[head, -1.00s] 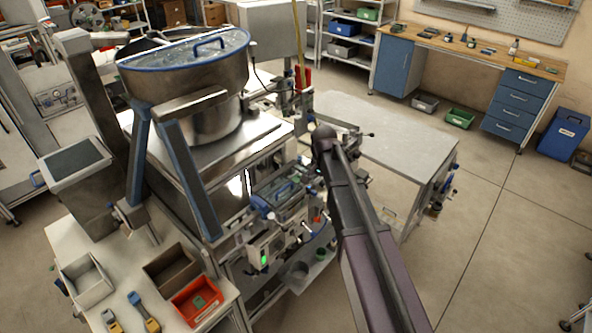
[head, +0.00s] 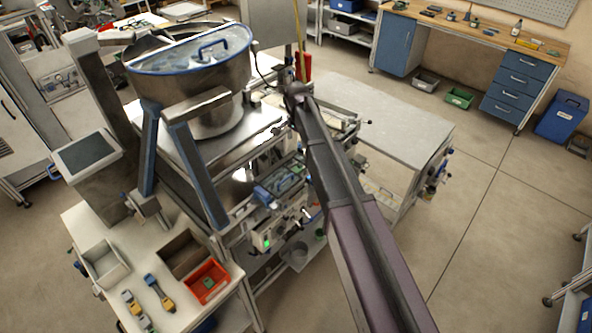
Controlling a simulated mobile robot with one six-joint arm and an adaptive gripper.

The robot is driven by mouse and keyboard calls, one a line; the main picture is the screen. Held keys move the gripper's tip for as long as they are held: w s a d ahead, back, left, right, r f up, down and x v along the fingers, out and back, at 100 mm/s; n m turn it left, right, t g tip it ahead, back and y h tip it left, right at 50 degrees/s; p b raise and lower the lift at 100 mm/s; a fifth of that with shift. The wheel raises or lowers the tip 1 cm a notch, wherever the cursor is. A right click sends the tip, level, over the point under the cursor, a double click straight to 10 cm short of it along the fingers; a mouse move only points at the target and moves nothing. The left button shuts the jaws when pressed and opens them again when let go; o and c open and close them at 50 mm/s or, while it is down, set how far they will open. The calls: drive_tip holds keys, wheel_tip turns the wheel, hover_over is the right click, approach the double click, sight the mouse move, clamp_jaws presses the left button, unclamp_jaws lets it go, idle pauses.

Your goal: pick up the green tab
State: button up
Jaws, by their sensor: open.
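A small green piece, which looks like the green tab (head: 208,284), lies in an orange-red bin (head: 222,270) on the white bench at the lower left. It is small and its exact shape is hard to tell. My arm (head: 345,205) reaches from the bottom right up to the middle of the head view. The arm's far end is by the steel machine, well above and right of the bin. I cannot make out my gripper; it is not visible past the arm's end.
On the white bench (head: 85,222), a grey bin (head: 105,262) and a brown bin (head: 183,252) stand by the orange-red bin, with blue-and-yellow tools (head: 158,290) in front. A large steel vat (head: 190,70) on blue legs rises behind.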

drive_tip(key=shift+f, duration=0.1)
drive_tip(key=b, duration=0.9)
hover_over(296, 169)
wheel_tip(296, 169, down, 8)
drive_tip(key=shift+d+f, duration=0.15)
drive_tip(key=shift+f, duration=0.1)
drive_tip(key=shift+f, duration=0.1)
drive_tip(key=shift+f+b, duration=2.45)
drive_tip(key=shift+f, duration=0.05)
drive_tip(key=shift+s, duration=0.1)
drive_tip(key=c, duration=0.8)
drive_tip(key=shift+c, duration=0.4)
drive_tip(key=shift+r, duration=0.25)
wheel_tip(296, 169, up, 10)
drive_tip(key=p, duration=1)
drive_tip(key=shift+f, duration=0.2)
